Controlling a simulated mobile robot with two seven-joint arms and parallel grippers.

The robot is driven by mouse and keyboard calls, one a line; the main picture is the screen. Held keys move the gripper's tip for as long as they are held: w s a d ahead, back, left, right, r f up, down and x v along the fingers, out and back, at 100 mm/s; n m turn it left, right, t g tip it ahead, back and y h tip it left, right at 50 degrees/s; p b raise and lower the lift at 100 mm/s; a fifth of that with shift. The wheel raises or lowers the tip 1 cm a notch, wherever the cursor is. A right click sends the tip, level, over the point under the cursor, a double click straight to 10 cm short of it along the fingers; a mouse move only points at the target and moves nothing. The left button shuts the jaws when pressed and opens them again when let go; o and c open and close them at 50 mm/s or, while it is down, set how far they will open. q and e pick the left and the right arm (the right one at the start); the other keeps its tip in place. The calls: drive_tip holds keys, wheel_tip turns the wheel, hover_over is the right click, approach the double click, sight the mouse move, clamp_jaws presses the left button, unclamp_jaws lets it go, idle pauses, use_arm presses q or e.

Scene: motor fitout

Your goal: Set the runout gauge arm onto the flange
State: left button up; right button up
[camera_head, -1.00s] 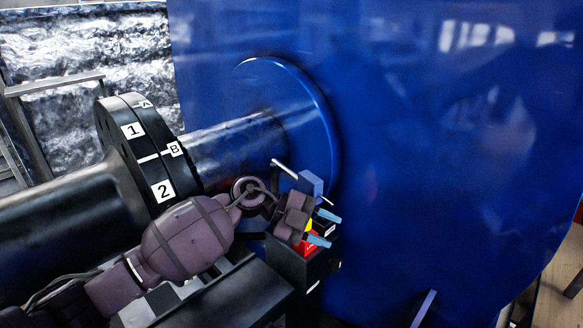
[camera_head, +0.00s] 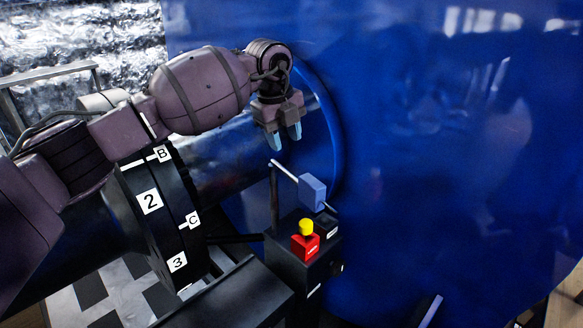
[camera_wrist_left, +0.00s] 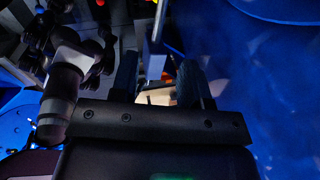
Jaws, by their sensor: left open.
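The black flange (camera_head: 150,215) on the large shaft shows white labels B, 2, C and 3 in the head view. The runout gauge arm (camera_head: 286,172) is a thin pale rod with a blue-grey block (camera_head: 312,191), at the top of a dark post on a black stand. The rod lies apart from the flange, to its right. My left gripper (camera_head: 284,142) is open and empty above the rod, fingers pointing down. In the left wrist view the open fingers (camera_wrist_left: 158,65) show, with a narrow pale strip beyond them that I cannot identify surely. My right gripper is not in view.
A red box with a yellow button (camera_head: 306,238) sits on the black stand (camera_head: 290,268) below the gauge. A big blue housing (camera_head: 450,170) fills the right side. A dark bench or rail (camera_head: 225,295) lies in front. My left arm passes over the shaft and flange.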

sight(292, 175)
use_arm(q)
drive_tip(key=f, duration=0.3)
drive_tip(key=d+f+b, duration=0.1)
drive_tip(key=f, duration=0.2)
drive_tip(key=w+f, duration=0.1)
drive_tip(key=f, duration=0.3)
drive_tip(key=shift+d, duration=0.3)
drive_tip(key=shift+w, duration=0.1)
clamp_jaws()
